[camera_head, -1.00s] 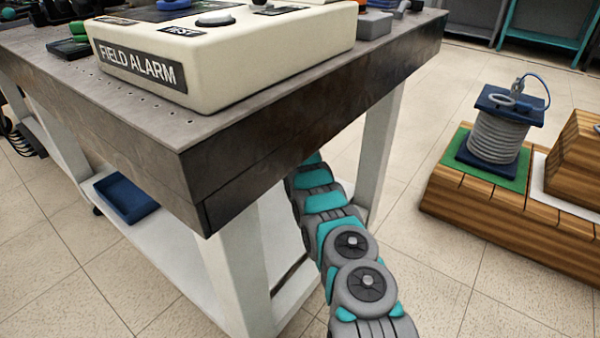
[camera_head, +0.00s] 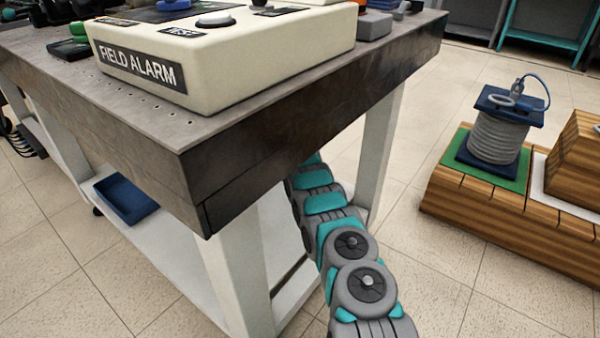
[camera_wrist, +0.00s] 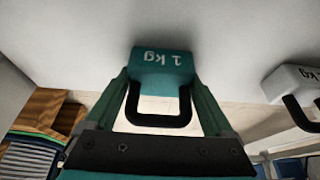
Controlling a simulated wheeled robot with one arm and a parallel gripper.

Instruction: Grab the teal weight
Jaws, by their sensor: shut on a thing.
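The teal weight (camera_wrist: 161,62), marked "1 kg" upside down, shows at the top middle of the wrist view. Its black handle (camera_wrist: 158,121) points back toward my wrist. My gripper (camera_wrist: 161,84) is shut on the weight, with one green finger along each side of it. A pale surface lies behind the weight; I cannot tell whether they touch. In the head view my arm reaches under the table's edge, and the gripper and the weight are hidden there.
A white weight (camera_wrist: 292,82) with a black handle is at the right of the wrist view. The head view shows the table (camera_head: 300,130) with a field alarm box (camera_head: 225,65), a blue tray (camera_head: 125,200) on the lower shelf, and a wire coil (camera_head: 497,138) on a wooden platform (camera_head: 500,215).

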